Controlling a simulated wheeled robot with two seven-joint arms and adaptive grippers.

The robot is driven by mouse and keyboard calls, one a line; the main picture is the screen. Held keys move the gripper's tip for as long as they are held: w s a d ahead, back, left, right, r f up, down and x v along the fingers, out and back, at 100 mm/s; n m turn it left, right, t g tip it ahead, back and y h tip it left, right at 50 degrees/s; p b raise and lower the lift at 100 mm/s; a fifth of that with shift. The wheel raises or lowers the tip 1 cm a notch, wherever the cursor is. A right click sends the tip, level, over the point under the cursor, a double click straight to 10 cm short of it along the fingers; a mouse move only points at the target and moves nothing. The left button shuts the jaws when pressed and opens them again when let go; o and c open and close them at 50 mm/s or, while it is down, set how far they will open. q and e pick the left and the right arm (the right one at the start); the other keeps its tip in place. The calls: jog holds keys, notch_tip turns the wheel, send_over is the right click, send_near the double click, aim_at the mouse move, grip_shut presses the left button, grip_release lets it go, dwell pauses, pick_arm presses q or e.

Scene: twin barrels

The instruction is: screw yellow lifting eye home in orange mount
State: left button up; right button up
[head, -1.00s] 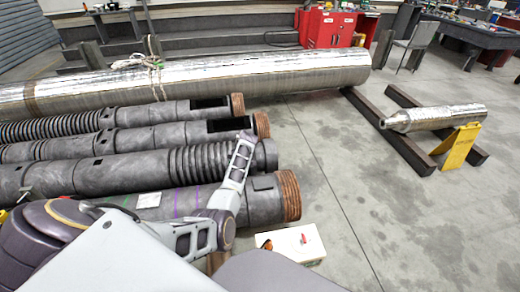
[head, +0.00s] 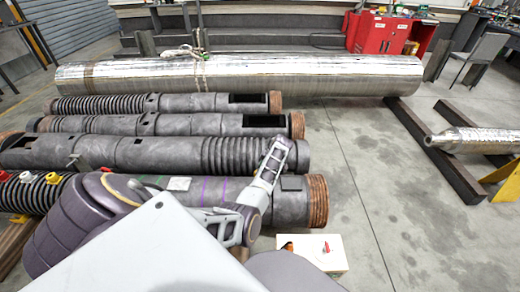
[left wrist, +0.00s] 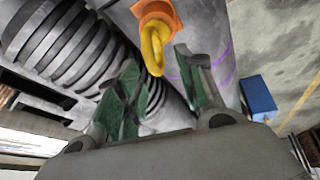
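In the left wrist view, the yellow lifting eye (left wrist: 153,48) sits at the orange mount (left wrist: 157,16) on the grey barrel. Its ring points towards my left gripper (left wrist: 157,62). That gripper is open; its green-padded fingers lie on either side of the ring's end, with visible gaps. How deep the eye sits in the mount cannot be told. My right gripper is not in view.
In the head view, several dark barrels (head: 225,155) lie side by side before a long silver cylinder (head: 300,75). A white box (head: 325,255) stands on the floor at the near barrel's end. A blue box (left wrist: 258,97) shows in the left wrist view.

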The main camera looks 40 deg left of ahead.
pick_arm(q)
jog(key=shift+f+b, duration=2.4)
jog(key=shift+f, duration=1.05)
jog(key=shift+c, duration=0.4)
